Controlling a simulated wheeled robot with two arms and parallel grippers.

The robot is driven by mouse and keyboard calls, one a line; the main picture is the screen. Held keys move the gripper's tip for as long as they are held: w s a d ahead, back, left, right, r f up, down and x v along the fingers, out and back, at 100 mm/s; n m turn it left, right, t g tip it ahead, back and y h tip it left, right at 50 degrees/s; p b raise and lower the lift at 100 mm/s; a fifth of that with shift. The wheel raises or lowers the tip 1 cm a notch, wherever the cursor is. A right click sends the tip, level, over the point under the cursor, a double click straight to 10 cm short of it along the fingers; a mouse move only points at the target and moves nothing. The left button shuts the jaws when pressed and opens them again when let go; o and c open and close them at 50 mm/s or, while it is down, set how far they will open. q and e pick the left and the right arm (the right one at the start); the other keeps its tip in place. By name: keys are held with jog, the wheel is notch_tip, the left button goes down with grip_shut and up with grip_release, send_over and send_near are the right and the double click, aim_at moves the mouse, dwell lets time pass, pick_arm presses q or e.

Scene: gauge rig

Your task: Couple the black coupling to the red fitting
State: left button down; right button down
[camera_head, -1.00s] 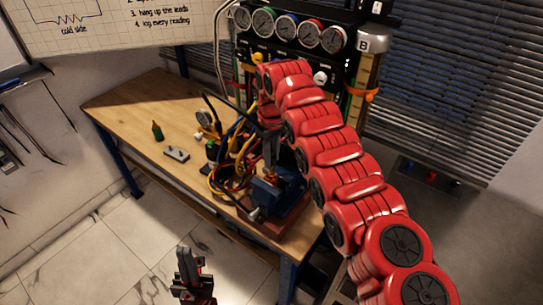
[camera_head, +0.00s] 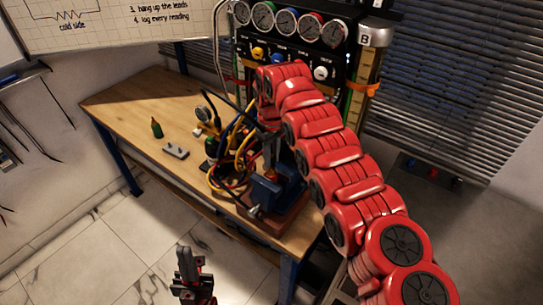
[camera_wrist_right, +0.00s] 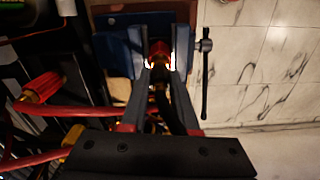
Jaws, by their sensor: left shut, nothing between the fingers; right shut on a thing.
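The red fitting (camera_wrist_right: 159,49) points up from the blue vise (camera_wrist_right: 120,52) in the right wrist view. The vise also shows in the head view (camera_head: 268,192) at the bench's front corner. My right gripper (camera_wrist_right: 161,75) is shut on the black coupling (camera_wrist_right: 158,76), which has a dark hose trailing from it. The coupling lines up with the fitting and appears to meet it; I cannot tell whether it is seated. In the head view my right gripper (camera_head: 270,147) is above the vise. My left gripper (camera_head: 186,258) is shut and empty, over the floor in front of the bench.
Coloured hoses (camera_head: 228,175) are bunched left of the vise. A gauge panel (camera_head: 290,50) rises behind. The vise handle (camera_wrist_right: 205,75) sticks out at the right. The bench's left part is mostly clear.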

jog(key=shift+f, duration=0.3)
dwell(0.5)
dwell(0.4)
jog(key=shift+c, duration=1.3)
grip_release()
jog(key=shift+r, duration=0.1)
notch_tip(320, 180, up, 3)
jog(key=shift+a+f+b, duration=0.1)
jog(key=shift+f+b, duration=0.05)
jog(key=shift+b, duration=0.5)
notch_tip(320, 180, up, 4)
jog(key=shift+a+f+p, duration=0.1)
jog(key=shift+f+p, duration=0.15)
jog(key=shift+p, duration=0.8)
notch_tip(320, 180, up, 11)
jog(key=p, duration=1.1)
jog(key=shift+d, duration=0.2)
